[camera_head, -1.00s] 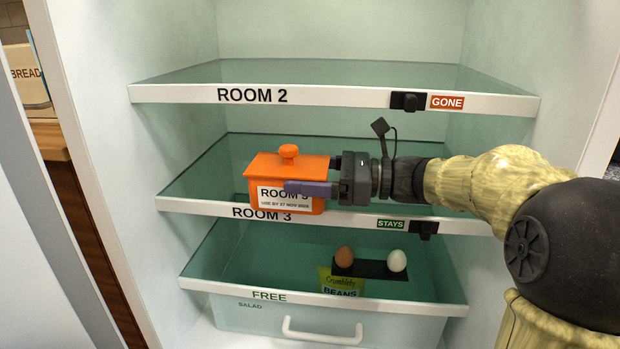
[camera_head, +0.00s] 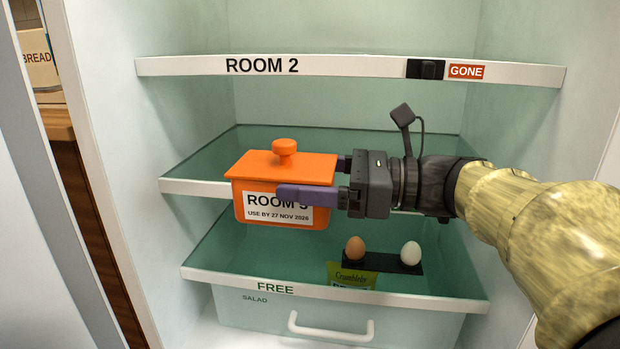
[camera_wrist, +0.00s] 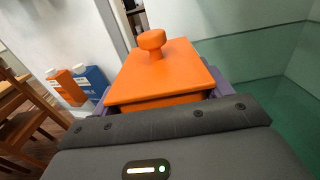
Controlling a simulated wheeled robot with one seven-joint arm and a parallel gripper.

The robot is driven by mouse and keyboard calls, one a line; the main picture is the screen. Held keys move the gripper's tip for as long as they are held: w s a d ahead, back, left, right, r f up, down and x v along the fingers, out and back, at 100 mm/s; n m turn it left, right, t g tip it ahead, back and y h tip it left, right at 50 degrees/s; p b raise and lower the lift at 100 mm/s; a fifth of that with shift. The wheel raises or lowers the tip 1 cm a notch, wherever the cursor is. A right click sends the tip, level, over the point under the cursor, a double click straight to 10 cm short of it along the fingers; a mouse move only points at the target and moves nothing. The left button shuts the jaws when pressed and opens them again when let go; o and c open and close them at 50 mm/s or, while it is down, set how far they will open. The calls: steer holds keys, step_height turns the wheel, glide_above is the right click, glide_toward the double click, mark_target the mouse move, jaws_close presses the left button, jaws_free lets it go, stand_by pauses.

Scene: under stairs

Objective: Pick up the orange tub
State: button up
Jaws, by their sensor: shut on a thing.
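The tub is level and in front of the middle shelf, covering part of that shelf's front edge. In the wrist view the tub (camera_wrist: 165,75) fills the middle between the purple fingers, lid and knob upward.
The ROOM 2 shelf (camera_head: 340,66) with a GONE tag is above. The fridge's left wall stands beside the tub. Cartons (camera_wrist: 75,82) stand beyond, at left.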

steer(key=shift+s, duration=0.25)
stand_by(0.5)
steer(key=o, duration=0.8)
steer(key=c, duration=0.6)
steer(key=shift+o, duration=0.2)
step_height(320, 180, up, 20)
steer(key=p, duration=2)
steer(key=shift+w, duration=0.1)
